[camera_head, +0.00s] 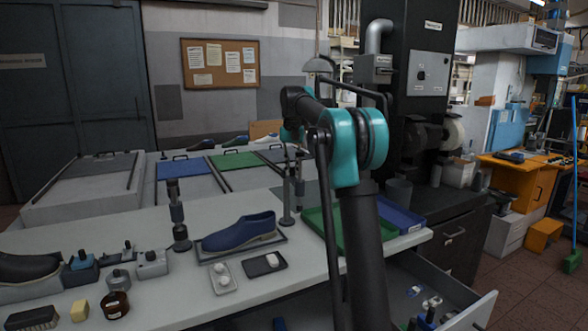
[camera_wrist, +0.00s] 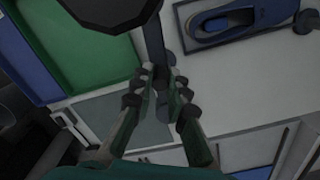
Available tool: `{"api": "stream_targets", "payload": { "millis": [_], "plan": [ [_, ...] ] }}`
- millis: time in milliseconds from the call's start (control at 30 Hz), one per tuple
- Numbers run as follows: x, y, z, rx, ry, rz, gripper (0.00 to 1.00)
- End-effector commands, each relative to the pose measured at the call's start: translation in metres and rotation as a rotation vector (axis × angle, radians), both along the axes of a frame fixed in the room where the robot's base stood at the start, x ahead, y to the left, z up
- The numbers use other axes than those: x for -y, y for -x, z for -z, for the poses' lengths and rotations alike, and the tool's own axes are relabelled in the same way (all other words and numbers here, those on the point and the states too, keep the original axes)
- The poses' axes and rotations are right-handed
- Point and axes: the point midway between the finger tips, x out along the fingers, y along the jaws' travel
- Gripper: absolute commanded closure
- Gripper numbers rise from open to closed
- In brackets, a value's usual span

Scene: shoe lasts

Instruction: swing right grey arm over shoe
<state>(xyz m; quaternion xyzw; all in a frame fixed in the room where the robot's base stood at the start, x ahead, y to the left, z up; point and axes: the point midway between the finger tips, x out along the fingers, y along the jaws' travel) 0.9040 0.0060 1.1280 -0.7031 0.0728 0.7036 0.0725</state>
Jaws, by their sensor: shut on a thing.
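The blue shoe (camera_head: 240,232) lies on a flat dark tray between two upright grey posts. It also shows at the upper right of the wrist view (camera_wrist: 240,20). The right grey arm (camera_head: 287,198) stands just right of the shoe, upright, and is not over it. My gripper (camera_wrist: 162,82) is shut on a dark grey bar of this right arm, one finger on each side. In the head view the gripper is small and partly hidden near the post's top. The left grey post (camera_head: 178,215) stands upright left of the shoe.
A green tray (camera_head: 320,228) and a blue tray (camera_head: 402,217) lie right of the post. A small white dish (camera_head: 223,279) and a black dish (camera_head: 265,265) are in front of the shoe. Bottles, blocks and a dark shoe (camera_head: 28,268) crowd the bench's left. An open drawer (camera_head: 465,312) juts out at front right.

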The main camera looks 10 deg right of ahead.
Motion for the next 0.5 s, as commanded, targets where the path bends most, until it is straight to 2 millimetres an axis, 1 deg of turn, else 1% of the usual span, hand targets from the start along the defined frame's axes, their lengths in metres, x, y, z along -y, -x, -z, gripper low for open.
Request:
{"api": "stream_targets", "payload": {
  "millis": [500],
  "plan": [
    [-0.034, -0.002, 0.0, 0.002, -0.001, 0.463, 1.0]
  ]
}}
